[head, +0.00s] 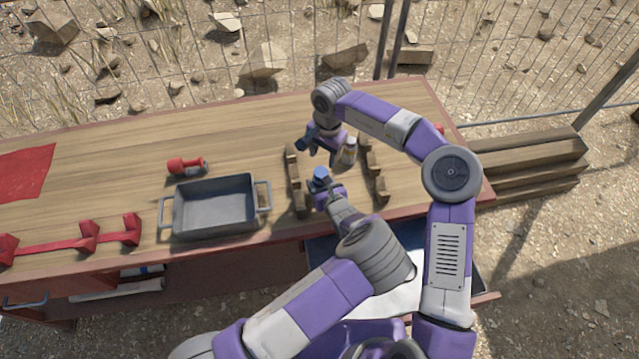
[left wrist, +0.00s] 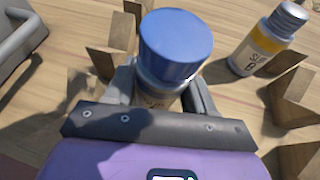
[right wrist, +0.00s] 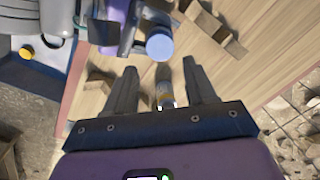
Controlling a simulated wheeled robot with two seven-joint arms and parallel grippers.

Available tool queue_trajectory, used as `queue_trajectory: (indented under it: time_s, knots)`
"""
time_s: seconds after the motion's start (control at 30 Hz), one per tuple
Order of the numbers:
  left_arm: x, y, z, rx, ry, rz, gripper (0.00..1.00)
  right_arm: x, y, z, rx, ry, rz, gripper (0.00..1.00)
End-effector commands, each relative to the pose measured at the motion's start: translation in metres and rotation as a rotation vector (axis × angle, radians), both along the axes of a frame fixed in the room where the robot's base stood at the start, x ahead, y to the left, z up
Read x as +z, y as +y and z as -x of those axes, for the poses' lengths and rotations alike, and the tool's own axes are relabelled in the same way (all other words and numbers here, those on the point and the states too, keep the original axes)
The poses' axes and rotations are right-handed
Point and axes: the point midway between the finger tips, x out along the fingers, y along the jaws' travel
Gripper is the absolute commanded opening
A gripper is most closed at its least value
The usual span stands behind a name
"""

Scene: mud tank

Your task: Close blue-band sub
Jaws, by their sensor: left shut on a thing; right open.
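A bottle with a wide blue cap (left wrist: 175,45) is held upright in my left gripper (left wrist: 160,88), which is shut around its body. Its label is mostly hidden by the cap. In the head view the blue cap (head: 320,173) shows at my left gripper (head: 322,186). My right gripper (head: 322,142) is open. In the right wrist view a bottle with a yellow band (right wrist: 165,95) shows between the spread fingers of my right gripper (right wrist: 162,72); I cannot tell how near it is. That silver-capped bottle (left wrist: 265,42) stands right of the held one in the left wrist view.
Brown wooden rack pieces (head: 295,180) and (head: 375,178) stand either side of the bottles.

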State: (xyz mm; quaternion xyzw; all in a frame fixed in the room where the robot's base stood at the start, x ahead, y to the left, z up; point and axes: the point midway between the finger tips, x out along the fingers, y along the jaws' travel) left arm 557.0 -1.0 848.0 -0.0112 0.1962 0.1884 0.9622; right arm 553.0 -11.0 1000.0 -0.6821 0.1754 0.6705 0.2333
Motion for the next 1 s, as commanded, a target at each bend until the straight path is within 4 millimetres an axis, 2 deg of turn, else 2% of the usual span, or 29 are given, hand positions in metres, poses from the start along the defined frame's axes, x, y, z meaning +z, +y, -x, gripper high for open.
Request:
queue_trajectory:
  time_s: [0.23, 0.5, 0.7, 1.0]
  knots:
    - [0.001, 0.000, 0.000, 0.000, -0.002, 0.000, 0.00, -0.009, 0.001, 0.000, -0.001, 0.001, -0.001, 0.55]
    - [0.001, 0.000, 0.000, 0.000, -0.002, 0.000, 0.00, -0.050, 0.004, -0.002, -0.001, 0.001, 0.000, 0.55]
    - [0.001, 0.000, 0.000, 0.000, -0.002, 0.000, 0.00, -0.073, 0.005, -0.003, -0.001, 0.000, -0.001, 0.55]
    - [0.001, 0.000, 0.000, -0.001, -0.001, 0.001, 0.00, -0.080, 0.006, -0.004, -0.002, -0.001, 0.000, 0.55]
